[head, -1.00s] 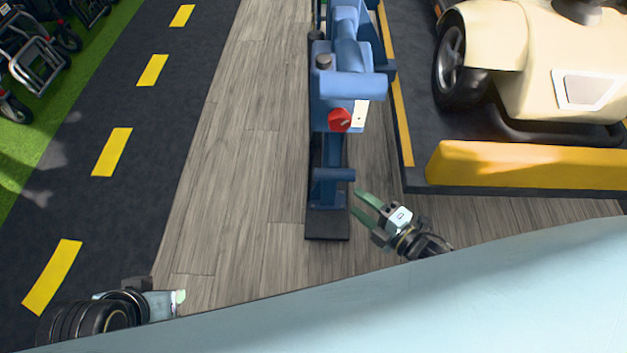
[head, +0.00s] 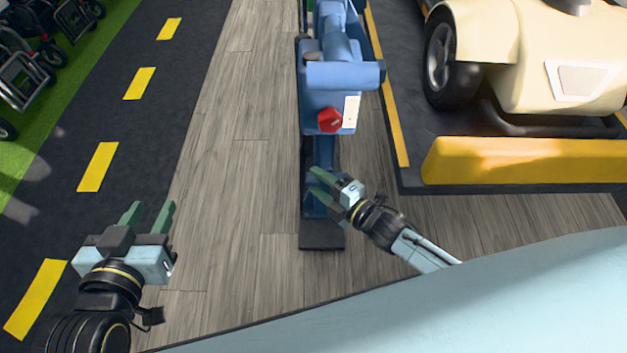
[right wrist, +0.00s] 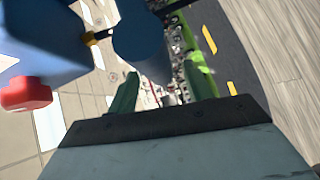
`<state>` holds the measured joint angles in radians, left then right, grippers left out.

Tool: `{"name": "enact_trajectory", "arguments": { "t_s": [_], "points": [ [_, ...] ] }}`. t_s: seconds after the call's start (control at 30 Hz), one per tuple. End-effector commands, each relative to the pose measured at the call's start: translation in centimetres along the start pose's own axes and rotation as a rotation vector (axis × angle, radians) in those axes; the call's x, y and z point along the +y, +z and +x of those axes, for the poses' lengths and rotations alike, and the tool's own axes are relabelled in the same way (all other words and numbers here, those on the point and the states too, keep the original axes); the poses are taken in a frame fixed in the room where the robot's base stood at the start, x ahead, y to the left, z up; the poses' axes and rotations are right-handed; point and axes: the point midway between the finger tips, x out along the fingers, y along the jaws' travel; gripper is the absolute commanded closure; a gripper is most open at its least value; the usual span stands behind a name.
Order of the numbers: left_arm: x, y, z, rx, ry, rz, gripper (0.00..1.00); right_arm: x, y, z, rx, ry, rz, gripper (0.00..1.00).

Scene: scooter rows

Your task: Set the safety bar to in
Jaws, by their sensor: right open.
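A blue machine (head: 335,110) stands on a dark base plate (head: 322,238) in the head view, with a thick blue horizontal bar (head: 342,75) across its top. A red knob (head: 329,119) and a white plate (head: 351,112) are on its near face. I cannot tell for sure which part is the safety bar. My right gripper (head: 319,188) is open and empty, at the machine's lower front, below the knob. In the right wrist view the red knob (right wrist: 27,93) is left of the open fingers (right wrist: 163,88). My left gripper (head: 148,212) is open and empty, well left of the machine.
A cream vehicle (head: 535,50) stands on a dark platform with a yellow front edge (head: 525,160), right of the machine. A dark lane with yellow dashes (head: 97,167) runs at left. Several wheeled frames (head: 30,70) are at the far left. The wooden floor (head: 235,180) between is clear.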

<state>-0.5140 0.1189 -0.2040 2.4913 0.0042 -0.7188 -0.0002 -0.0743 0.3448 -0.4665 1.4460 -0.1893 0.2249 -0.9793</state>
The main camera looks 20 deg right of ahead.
Motion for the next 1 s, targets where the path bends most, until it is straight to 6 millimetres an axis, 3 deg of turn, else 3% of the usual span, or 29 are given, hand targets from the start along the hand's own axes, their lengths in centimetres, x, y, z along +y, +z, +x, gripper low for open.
{"name": "enact_trajectory", "arguments": {
  "t_s": [0.3, 0.7, 1.0],
  "points": [
    [0.7, -3.5, 0.1, 0.213, 0.018, -0.003, 0.63, -0.1, 0.0, 2.2, 0.000, 0.001, 0.001, 0.50],
    [0.8, -4.1, -0.1, 0.246, 0.020, -0.004, 0.63, 0.0, 0.0, 2.5, -0.001, 0.000, 0.001, 0.51],
    [0.8, -4.1, -0.1, 0.245, 0.020, -0.003, 0.63, 0.0, 0.0, 2.5, -0.001, 0.000, 0.001, 0.90]
  ]
}}
